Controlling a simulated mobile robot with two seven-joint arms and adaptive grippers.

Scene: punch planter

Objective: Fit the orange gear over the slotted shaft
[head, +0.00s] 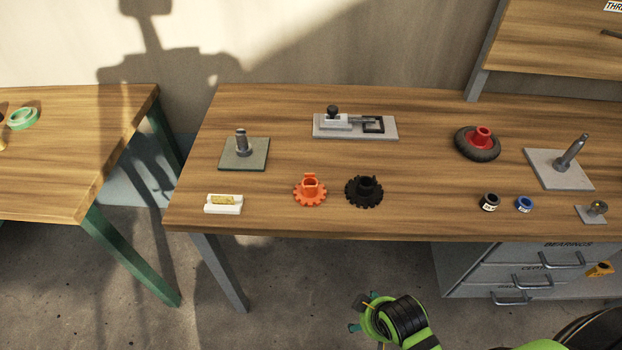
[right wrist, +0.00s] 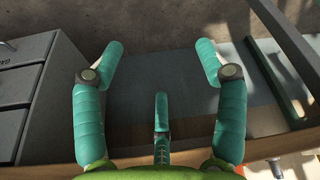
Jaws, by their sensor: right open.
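The orange gear (head: 310,190) lies flat on the wooden bench, its raised collar facing up. A short stepped metal shaft (head: 241,142) stands upright on a dark square plate (head: 243,161), behind and left of the gear. A taller metal shaft (head: 571,154) leans on a pale plate at the right. The slot is too small to make out on either. My right gripper (head: 364,311) is in front of the bench, apart from the gear. In the right wrist view its teal fingers (right wrist: 160,68) are spread and empty. My left gripper is out of view.
A black gear (head: 365,191) lies just right of the orange one. A white block (head: 223,204) sits near the front left edge. A latch plate (head: 355,125) is at the back. A wheel (head: 478,143) and two small rings (head: 489,202) are to the right. The bench's front middle is clear.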

